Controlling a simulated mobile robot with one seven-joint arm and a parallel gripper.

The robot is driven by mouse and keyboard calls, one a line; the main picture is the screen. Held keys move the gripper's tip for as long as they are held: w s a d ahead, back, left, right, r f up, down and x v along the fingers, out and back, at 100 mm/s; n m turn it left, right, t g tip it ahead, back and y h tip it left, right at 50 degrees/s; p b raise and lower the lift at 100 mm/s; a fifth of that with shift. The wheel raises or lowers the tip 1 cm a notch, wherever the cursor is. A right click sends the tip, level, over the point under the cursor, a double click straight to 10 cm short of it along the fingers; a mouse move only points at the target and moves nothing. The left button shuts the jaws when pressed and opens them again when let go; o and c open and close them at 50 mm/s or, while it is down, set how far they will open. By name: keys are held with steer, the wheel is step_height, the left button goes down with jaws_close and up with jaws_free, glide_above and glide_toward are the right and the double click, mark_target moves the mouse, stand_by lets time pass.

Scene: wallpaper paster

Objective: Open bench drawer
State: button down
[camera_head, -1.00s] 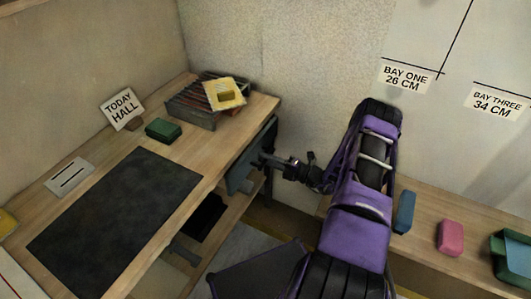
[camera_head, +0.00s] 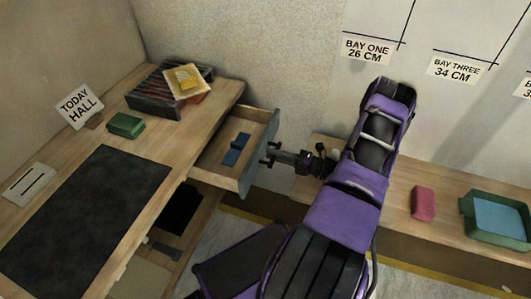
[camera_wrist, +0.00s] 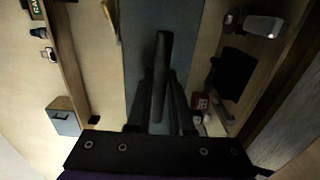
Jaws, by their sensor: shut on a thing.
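The bench drawer (camera_head: 222,154) is pulled out from the right side of the wooden bench (camera_head: 205,112). Its inside shows, with a blue block-like item (camera_head: 237,148) lying in it. The drawer front (camera_head: 258,165) is blue-grey. My gripper (camera_head: 270,155) is at the drawer front, shut on its handle. In the wrist view, the dark handle bar (camera_wrist: 161,70) stands between my fingers, against the blue-grey front (camera_wrist: 140,25). The exact finger contact is dark and hard to see.
On the bench are a dark mat (camera_head: 85,215), a green box (camera_head: 126,125), a rack (camera_head: 165,95) and a "TODAY HALL" sign (camera_head: 79,106). A low shelf at right holds a pink block (camera_head: 423,203) and a green tray (camera_head: 495,220). Floor shows between them.

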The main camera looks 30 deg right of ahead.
steer(key=shift+s+d, duration=0.2)
steer(key=shift+d, duration=0.05)
steer(key=c, duration=0.8)
jaws_free()
